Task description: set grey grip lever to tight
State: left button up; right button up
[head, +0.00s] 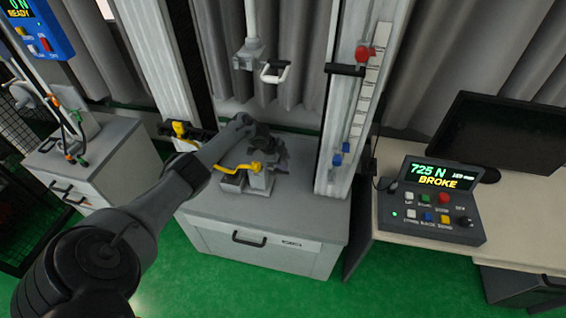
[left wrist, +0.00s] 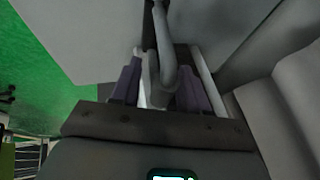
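My left gripper (head: 273,147) reaches over the grey lower clamp fixture (head: 258,182) on the cabinet top in the head view. In the left wrist view its two purple-grey fingers (left wrist: 158,78) stand apart, one on each side of a grey lever (left wrist: 166,60). The lever lies close to the right finger, and a light gap shows towards the left one. In the head view the grey lever is hidden by or merges with the gripper. My right gripper is in neither view.
A yellow handle (head: 240,168) sits beside the gripper. The upper clamp with a white loop (head: 274,73) hangs above. The white column (head: 345,130) with red and blue sliders stands right. A console (head: 432,202) reads "725 N BROKE".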

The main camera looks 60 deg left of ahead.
pick_arm(q)
jog(key=shift+s+f, duration=0.15)
jog(key=shift+s+r, duration=0.1)
jog(key=shift+r, duration=0.2)
jog(key=p+v, duration=0.3)
jog(key=v, duration=0.7)
jog(key=shift+p, duration=0.35)
jog(key=shift+r, duration=0.1)
